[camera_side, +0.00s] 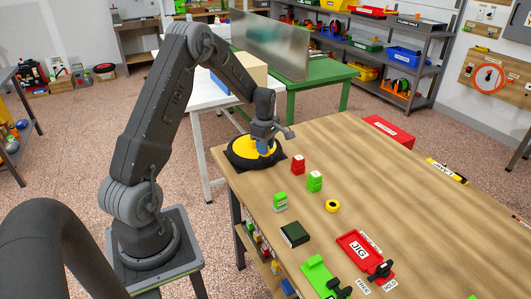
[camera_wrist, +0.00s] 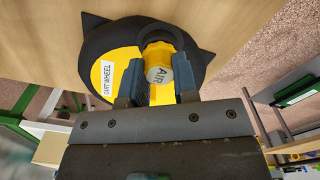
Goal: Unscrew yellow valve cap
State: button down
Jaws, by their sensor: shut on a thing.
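The cap is at the cart wheel (camera_wrist: 105,75), a black tyre with a yellow centre and a CART WHEEL label. In the side view my gripper (camera_side: 266,147) is low over the wheel (camera_side: 238,158), which lies at the far left corner of the wooden bench. My gripper hides the cap there. I cannot tell if the cap's thread is engaged.
The bench's middle right is mostly clear.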

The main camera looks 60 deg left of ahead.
jog(key=shift+r, duration=0.65)
jog(key=shift+r, duration=1)
jog(key=shift+r, duration=0.1)
jog(key=shift+r, duration=0.3)
notch_tip(320, 180, up, 4)
jog(key=shift+r, duration=0.1)
jog(key=w+d+f, duration=0.2)
jog(key=w+d, duration=0.2)
jog(key=d, duration=0.9)
jog(key=w+d+f, duration=0.2)
jog(key=w+d, duration=0.3)
jog(key=d, duration=0.8)
jog(key=shift+f, duration=0.15)
jog(key=shift+f, duration=2.9)
jog(key=shift+f, duration=1.15)
